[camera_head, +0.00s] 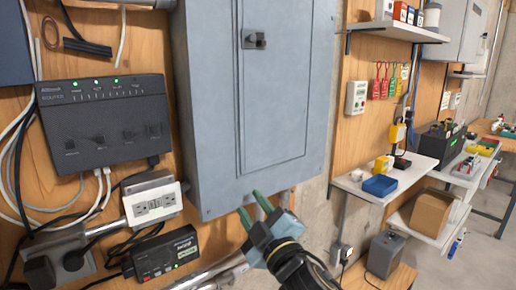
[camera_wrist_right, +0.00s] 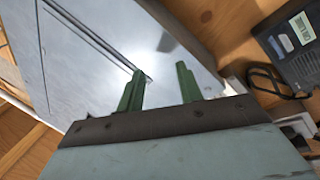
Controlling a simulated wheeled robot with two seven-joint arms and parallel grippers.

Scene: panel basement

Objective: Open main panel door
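The main panel (camera_head: 205,110) is a grey metal box on the plywood wall, in the middle of the head view. Its door (camera_head: 280,95) looks shut, flush in the frame, with a small dark latch (camera_head: 254,41) near its upper left edge. My right gripper (camera_head: 251,203) is in front of the panel's lower edge, well below the latch. Its two green fingers are apart with nothing between them. In the right wrist view, the open fingers (camera_wrist_right: 160,82) point towards the grey panel face (camera_wrist_right: 95,55); contact cannot be told. My left gripper is not in view.
Left of the panel are a black router (camera_head: 105,120) with cables, an outlet box (camera_head: 155,205) and a black device (camera_head: 160,257). To the right are shelves (camera_head: 385,185) with small items, a cardboard box (camera_head: 432,212) and hanging coloured tags (camera_head: 385,88). The space before the door is clear.

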